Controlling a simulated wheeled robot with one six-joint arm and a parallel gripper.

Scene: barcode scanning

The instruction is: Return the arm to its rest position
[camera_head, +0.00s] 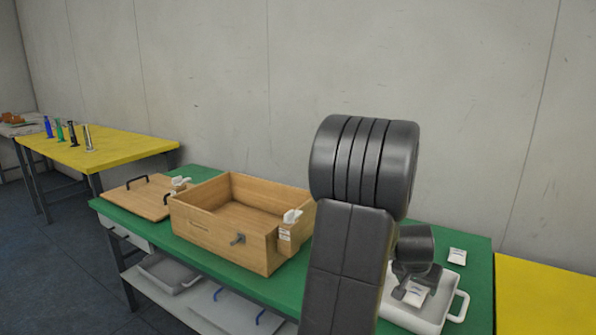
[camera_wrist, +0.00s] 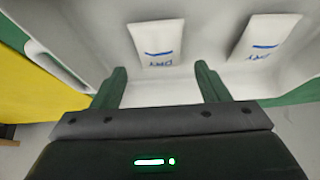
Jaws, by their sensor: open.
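My arm rises dark in the middle of the head view, and my gripper (camera_head: 412,280) hangs at its right over a white tray (camera_head: 435,318) on the green table. In the wrist view my gripper (camera_wrist: 160,72) shows two green-tipped fingers spread apart with nothing between them. A white packet with a blue line (camera_wrist: 158,38) lies just beyond the fingertips on a white surface. A second such packet (camera_wrist: 266,36) lies to its right. The head view shows one packet (camera_head: 416,293) in the tray and another (camera_head: 457,256) behind it. My arm hides part of the tray.
An open wooden box (camera_head: 215,236) stands left of my arm on the green table (camera_head: 290,290), with a wooden lid (camera_head: 138,199) beside it. Yellow tables stand left (camera_head: 120,148) and right (camera_head: 545,300). A wall is behind.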

